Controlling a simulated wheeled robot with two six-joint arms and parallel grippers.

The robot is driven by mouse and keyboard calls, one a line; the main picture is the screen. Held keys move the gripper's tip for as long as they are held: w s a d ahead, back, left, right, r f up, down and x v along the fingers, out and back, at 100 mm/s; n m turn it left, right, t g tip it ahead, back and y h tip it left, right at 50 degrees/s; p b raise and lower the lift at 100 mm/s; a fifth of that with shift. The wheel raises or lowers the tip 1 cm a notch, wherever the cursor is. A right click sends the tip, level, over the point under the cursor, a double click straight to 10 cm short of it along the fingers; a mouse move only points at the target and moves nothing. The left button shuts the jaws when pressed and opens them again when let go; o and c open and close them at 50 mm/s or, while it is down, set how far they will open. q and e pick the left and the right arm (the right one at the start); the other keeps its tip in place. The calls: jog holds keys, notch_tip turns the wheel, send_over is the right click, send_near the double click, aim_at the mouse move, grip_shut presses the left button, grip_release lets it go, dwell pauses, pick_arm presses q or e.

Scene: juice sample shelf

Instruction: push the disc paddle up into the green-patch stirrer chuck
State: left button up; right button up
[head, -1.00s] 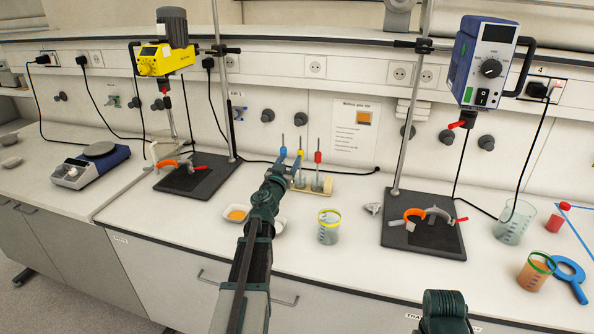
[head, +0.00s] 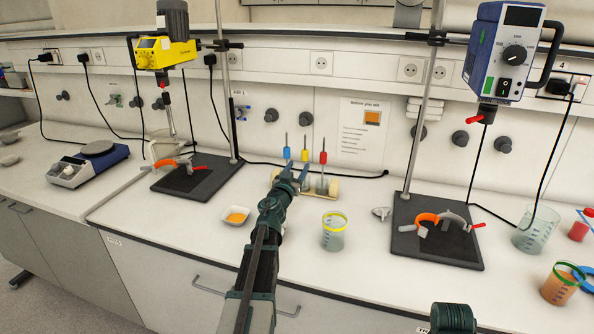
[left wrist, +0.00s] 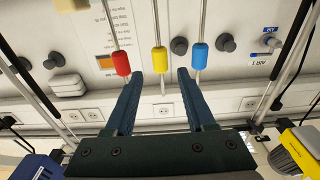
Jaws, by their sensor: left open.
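Three upright stirrer shafts stand in a small wooden rack (head: 340,188) on the bench, with a blue collar (head: 287,153), a yellow collar (head: 305,155) and a red collar (head: 323,157). I cannot tell which is the disc paddle; their lower ends are mostly hidden. My left gripper (head: 294,174) is open at the rack. In the left wrist view, the yellow-collared shaft (left wrist: 159,60) lies between the left gripper's fingers (left wrist: 160,80), apart from both. The green-patch stirrer (head: 502,50) hangs at the right, its chuck (head: 487,113) below with a red lever. My right gripper is not in view.
A black stand base (head: 435,250) with an orange clamp ring lies under the blue stirrer. A yellow-rimmed beaker (head: 333,232) and a white dish (head: 236,217) stand near my left arm. A yellow stirrer (head: 165,52), beakers at right and a balance (head: 90,165) flank them.

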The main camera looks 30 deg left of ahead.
aim_at(305, 142)
pick_arm(q)
jog(key=x, duration=0.8)
jog(key=shift+w, duration=0.2)
grip_shut()
jog(key=shift+p, duration=0.3)
notch_tip(305, 142, up, 5)
jog(key=p, duration=0.5)
